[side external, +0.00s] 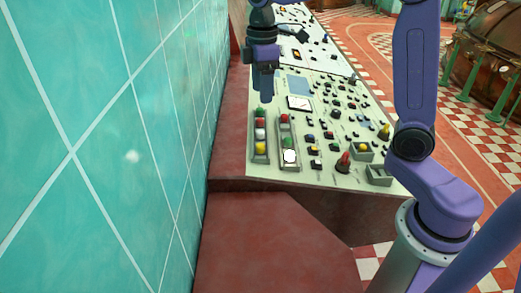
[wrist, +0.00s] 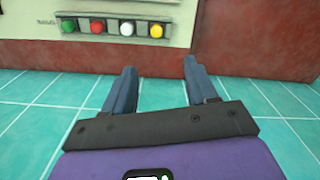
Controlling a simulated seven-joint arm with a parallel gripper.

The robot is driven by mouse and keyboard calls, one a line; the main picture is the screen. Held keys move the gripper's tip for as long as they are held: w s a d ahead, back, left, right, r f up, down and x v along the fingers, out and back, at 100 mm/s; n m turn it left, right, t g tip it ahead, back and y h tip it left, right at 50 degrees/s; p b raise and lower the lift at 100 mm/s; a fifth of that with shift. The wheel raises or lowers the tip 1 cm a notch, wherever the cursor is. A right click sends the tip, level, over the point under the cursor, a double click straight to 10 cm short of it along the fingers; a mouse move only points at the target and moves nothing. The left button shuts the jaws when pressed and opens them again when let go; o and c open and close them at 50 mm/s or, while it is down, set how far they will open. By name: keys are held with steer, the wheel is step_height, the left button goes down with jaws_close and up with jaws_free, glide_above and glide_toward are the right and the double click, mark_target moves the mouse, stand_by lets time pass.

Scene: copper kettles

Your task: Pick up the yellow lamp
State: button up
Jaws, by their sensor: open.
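The yellow lamp (side external: 260,148) sits at the near end of the left lamp strip, in line with white (side external: 260,134), red (side external: 259,121) and green lamps. In the wrist view, the yellow lamp (wrist: 156,31) is at the right end of the row, beyond my fingertips. My gripper (side external: 263,98) is above the panel, near the green end of this strip. In the wrist view, my gripper (wrist: 157,63) has two blue fingers spread apart with nothing between them. The yellow lamp is apart from the fingers.
The cream control panel (side external: 315,178) carries many knobs and switches. A second strip with red (side external: 284,118), green and white lamps lies just right. A red knob (side external: 343,161) stands farther right. A teal tiled wall (side external: 130,150) runs close on the left.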

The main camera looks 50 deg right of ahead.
steer(key=w, duration=0.1)
glide_above(261, 144)
steer(key=f, duration=1.1)
steer(key=shift+w+d+f, duration=0.15)
steer(key=shift+w+f, duration=0.05)
steer(key=shift+f, duration=0.1)
steer(key=shift+s+a+f, duration=0.15)
steer(key=shift+f, duration=1.25)
steer(key=shift+s+a+f, duration=0.1)
steer(key=shift+f, duration=1.3)
steer(key=shift+c, duration=0.3)
jaws_close()
